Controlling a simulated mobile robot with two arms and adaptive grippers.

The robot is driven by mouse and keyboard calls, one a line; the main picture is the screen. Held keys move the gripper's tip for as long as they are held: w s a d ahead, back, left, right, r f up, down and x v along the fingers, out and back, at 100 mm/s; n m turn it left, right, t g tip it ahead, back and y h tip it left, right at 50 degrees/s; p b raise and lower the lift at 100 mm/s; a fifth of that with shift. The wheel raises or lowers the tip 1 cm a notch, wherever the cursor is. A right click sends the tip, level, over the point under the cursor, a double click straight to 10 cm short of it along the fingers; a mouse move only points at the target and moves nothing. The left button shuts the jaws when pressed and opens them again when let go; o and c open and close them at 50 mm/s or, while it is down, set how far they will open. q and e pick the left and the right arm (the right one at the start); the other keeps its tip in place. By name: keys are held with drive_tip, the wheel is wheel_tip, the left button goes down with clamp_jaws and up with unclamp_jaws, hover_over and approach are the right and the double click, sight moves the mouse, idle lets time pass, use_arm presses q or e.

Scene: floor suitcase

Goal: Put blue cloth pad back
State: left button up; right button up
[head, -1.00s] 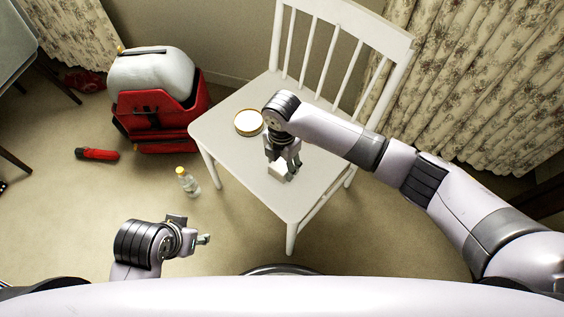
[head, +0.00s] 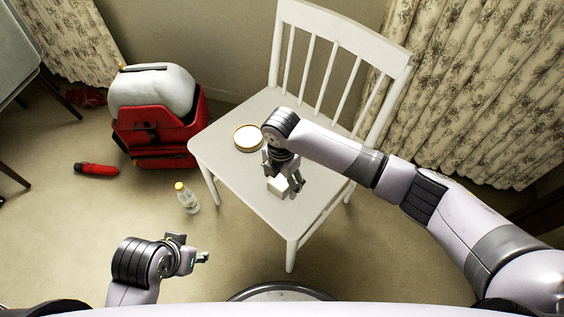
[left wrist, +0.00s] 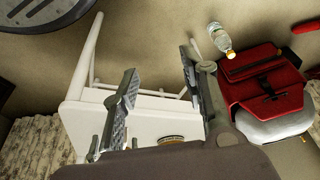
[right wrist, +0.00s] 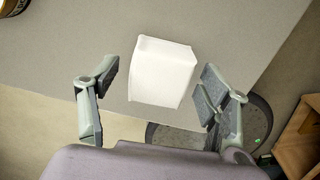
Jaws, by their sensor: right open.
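No blue cloth pad can be made out in any view. A small white block (head: 278,186) is at the chair seat (head: 225,150), toward its front. My right gripper (head: 283,180) is over the seat, pointing down, with the block between its fingers. In the right wrist view the white block (right wrist: 162,72) lies between the open fingers, with a gap on each side. My left gripper (head: 204,257) is low at the left, away from the chair. The left wrist view shows its fingers (left wrist: 160,75) apart, with nothing held.
A round tin with a pale top (head: 248,137) stands on the seat. A red suitcase or bag (head: 150,130) with a bulky white thing (head: 155,90) is on the floor at left. A bottle (head: 187,198) and a red cylinder (head: 95,170) are on open floor. The chair back (head: 335,60) rises behind.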

wheel_tip(320, 180, up, 2)
drive_tip(key=shift+w+r+p, duration=0.1)
drive_tip(key=shift+r+p, duration=0.15)
drive_tip(key=shift+p, duration=0.3)
drive_tip(key=r, duration=0.2)
drive_tip(key=r+p, duration=0.1)
drive_tip(key=r, duration=0.1)
drive_tip(key=r+p, duration=0.1)
drive_tip(key=r, duration=0.1)
drive_tip(key=shift+w+d+r, duration=0.15)
drive_tip(key=shift+w+r, duration=0.1)
drive_tip(key=shift+w, duration=0.05)
wheel_tip(320, 180, up, 7)
drive_tip(key=p, duration=0.2)
hover_over(283, 178)
use_arm(q)
wheel_tip(283, 178, down, 13)
drive_tip(key=shift+w+d+g, duration=0.15)
drive_tip(key=shift+w+g, duration=0.15)
drive_tip(key=shift+w, duration=0.05)
use_arm(e)
drive_tip(key=shift+r, duration=0.6)
use_arm(q)
drive_tip(key=shift+f, duration=0.1)
use_arm(e)
drive_tip(key=shift+s+f, duration=0.1)
